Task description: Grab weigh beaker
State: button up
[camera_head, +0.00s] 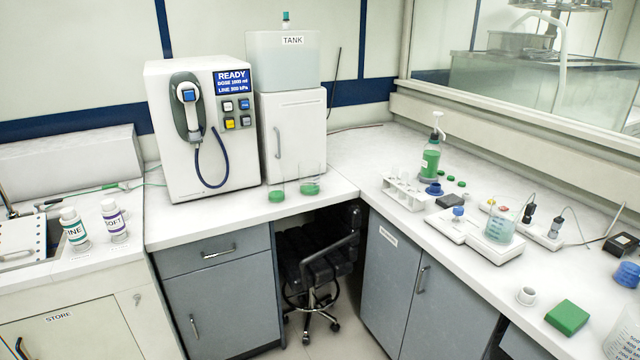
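Another clear vessel with printed graduations (624,336) is cut off by the lower right corner. My gripper is not in view.
Several vials in a white rack (405,193), a green-filled bottle (431,158) and probes on a white stand (542,236) surround the balance. A green block (567,317) and white cup (526,296) lie nearer. Two green-bottomed glasses (277,193) stand by the dispenser (197,130).

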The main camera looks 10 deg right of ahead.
aim_at(309, 171)
jog(key=u, duration=0.15)
jog(key=i, duration=1.3)
jog(key=u, duration=0.6)
